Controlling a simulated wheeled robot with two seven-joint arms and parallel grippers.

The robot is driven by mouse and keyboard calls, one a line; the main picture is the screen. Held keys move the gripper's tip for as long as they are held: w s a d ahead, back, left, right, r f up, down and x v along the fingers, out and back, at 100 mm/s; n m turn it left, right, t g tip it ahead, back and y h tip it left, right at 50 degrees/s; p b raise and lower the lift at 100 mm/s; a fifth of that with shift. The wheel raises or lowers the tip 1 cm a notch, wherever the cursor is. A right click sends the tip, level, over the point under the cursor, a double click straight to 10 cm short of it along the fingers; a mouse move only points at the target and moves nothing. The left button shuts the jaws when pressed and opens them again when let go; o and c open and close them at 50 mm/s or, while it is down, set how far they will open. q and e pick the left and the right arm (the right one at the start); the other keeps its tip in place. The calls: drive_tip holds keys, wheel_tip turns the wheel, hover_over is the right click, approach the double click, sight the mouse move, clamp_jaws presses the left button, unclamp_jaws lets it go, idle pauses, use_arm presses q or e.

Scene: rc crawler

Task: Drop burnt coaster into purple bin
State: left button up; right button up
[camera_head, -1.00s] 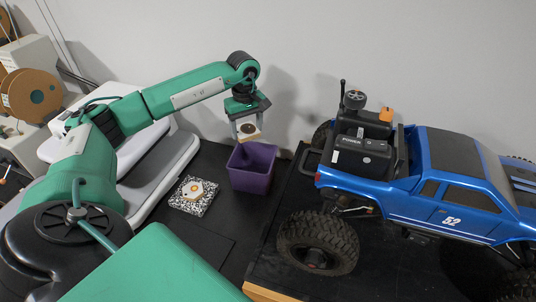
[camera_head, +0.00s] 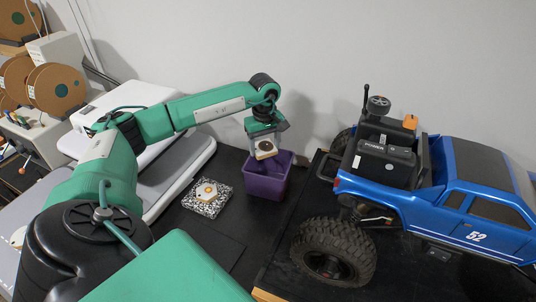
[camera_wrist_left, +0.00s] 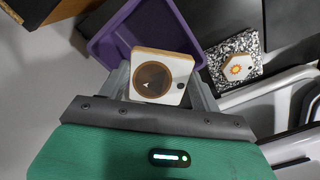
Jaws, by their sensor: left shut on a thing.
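My left gripper (camera_head: 264,148) is shut on the burnt coaster (camera_head: 265,150), a small white and tan piece with a dark brown round mark. It also shows in the left wrist view (camera_wrist_left: 162,76), between the two grey fingers. In the head view the coaster is at the upper rim of the purple bin (camera_head: 267,184), over its opening. In the left wrist view the bin (camera_wrist_left: 116,45) lies beyond the coaster, with part of its rim and inside showing. My right gripper is not in view.
A speckled square (camera_head: 207,198) with a white hexagonal coaster (camera_head: 206,190) on it lies left of the bin. A blue toy truck (camera_head: 450,200) with big tyres stands on a raised board at right. A white and grey machine (camera_head: 170,165) stands at left. Dark table surface is free in front.

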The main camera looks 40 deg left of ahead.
use_arm(q)
drive_tip(key=o, duration=1.1)
drive_tip(key=shift+c, duration=0.2)
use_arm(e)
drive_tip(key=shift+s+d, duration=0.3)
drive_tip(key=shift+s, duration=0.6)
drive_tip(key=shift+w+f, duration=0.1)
use_arm(q)
drive_tip(key=shift+r, duration=0.25)
wheel_tip(320, 180, up, 13)
drive_tip(key=b, duration=0.5)
drive_tip(key=shift+r, duration=0.15)
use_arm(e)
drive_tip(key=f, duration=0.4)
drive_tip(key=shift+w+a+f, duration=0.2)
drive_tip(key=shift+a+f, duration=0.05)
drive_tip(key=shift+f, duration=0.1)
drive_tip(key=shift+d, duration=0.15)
